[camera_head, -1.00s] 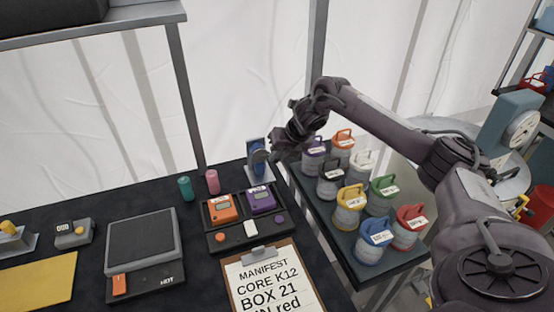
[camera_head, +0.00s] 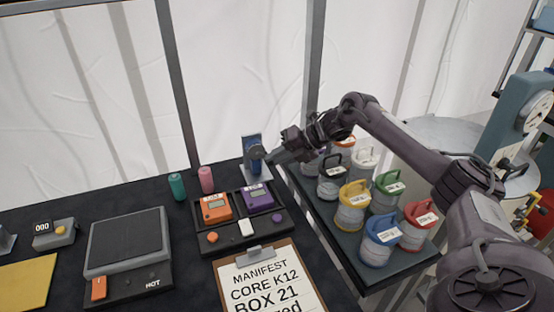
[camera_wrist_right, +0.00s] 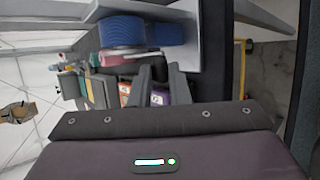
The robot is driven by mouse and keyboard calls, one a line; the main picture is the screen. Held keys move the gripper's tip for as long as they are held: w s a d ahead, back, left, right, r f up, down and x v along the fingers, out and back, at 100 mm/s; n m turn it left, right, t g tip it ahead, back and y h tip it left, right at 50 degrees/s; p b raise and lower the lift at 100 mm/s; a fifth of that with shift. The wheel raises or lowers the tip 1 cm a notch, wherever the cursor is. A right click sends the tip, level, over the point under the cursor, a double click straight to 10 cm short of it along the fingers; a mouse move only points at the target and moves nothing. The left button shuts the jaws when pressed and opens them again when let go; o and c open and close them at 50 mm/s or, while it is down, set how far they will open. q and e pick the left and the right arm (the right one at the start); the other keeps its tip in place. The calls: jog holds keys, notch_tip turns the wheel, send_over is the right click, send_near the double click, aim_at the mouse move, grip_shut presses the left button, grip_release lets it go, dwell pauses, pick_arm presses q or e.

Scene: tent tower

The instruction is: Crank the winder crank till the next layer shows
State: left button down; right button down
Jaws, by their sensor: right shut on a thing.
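The winder is a small upright blue unit (camera_head: 251,143) on a grey bracket at the back of the dark table, left of the jars. A round grey part, which looks like its crank (camera_head: 257,153), faces me. My right gripper (camera_head: 268,157) reaches it from the right and is shut on it; the fingertips are small and partly merge with the grey part. In the right wrist view, ridged blue rolls (camera_wrist_right: 122,30) lie beyond the two dark fingers (camera_wrist_right: 160,85), beside a pale grey bracket wall (camera_wrist_right: 208,45). The grip point is not clear there. My left gripper is not in view.
A black tray (camera_head: 212,245) with orange and purple meters stands just in front of the winder. Green (camera_head: 177,187) and pink (camera_head: 206,179) cylinders stand to its left. Several colour-lidded jars crowd the side table (camera_head: 385,262) under my right arm. A clipboard (camera_head: 290,255) lies in front.

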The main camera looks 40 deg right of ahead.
dwell(0.3)
jog(key=c, duration=1.4)
grip_release()
jog(key=shift+o, duration=0.2)
jog(key=shift+s+d+r, duration=0.25)
jog(key=shift+d, duration=0.15)
jog(key=b+v, duration=0.1)
jog(key=v, duration=0.5)
jog(key=shift+s+r+b, duration=0.25)
jog(key=shift+b, duration=0.05)
jog(key=shift+d, duration=0.1)
